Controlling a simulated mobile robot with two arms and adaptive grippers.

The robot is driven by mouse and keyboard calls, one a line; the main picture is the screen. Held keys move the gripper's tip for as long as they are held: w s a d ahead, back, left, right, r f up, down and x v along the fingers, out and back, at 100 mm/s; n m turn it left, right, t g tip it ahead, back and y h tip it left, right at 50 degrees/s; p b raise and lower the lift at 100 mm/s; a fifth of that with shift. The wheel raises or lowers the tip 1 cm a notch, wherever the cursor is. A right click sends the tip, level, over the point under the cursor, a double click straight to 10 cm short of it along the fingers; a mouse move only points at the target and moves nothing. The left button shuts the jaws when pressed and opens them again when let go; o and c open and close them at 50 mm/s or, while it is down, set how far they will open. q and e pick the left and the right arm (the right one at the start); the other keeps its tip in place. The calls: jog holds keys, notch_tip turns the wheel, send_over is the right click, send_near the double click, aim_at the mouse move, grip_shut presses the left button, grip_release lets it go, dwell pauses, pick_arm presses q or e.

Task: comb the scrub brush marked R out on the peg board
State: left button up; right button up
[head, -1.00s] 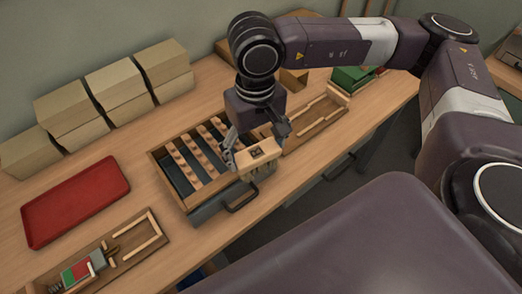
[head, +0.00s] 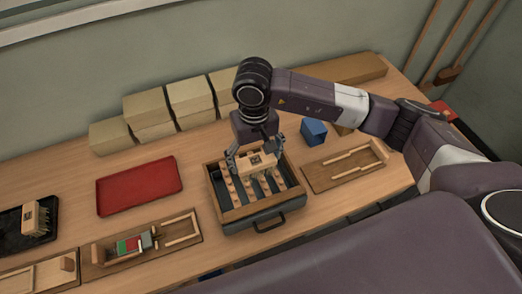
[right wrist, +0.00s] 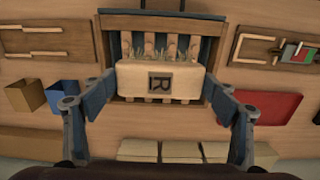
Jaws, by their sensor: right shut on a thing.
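The scrub brush marked R (head: 257,161) is a pale wooden block with a dark R plate and light bristles. My right gripper (head: 257,154) is shut on its two ends. The brush is over the peg board (head: 250,211), a wooden tray with rows of pegs and a front handle. In the right wrist view the brush (right wrist: 130,84) lies between the fingers (right wrist: 159,82), its bristles at the peg rows. I cannot tell how deep the bristles sit among the pegs. My left gripper is not in view.
A red tray (head: 140,187) lies left of the board. A black tray (head: 12,238) holds another brush (head: 35,218). Wooden fixtures lie at front left (head: 98,258) and right (head: 318,178). A blue box (head: 313,132) and several cardboard boxes (head: 150,108) stand behind.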

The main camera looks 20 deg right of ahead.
jog(key=shift+f+b, duration=1)
jog(key=shift+f, duration=2.45)
jog(key=shift+f+b, duration=0.55)
jog(key=shift+b, duration=0.3)
jog(key=shift+w, duration=0.1)
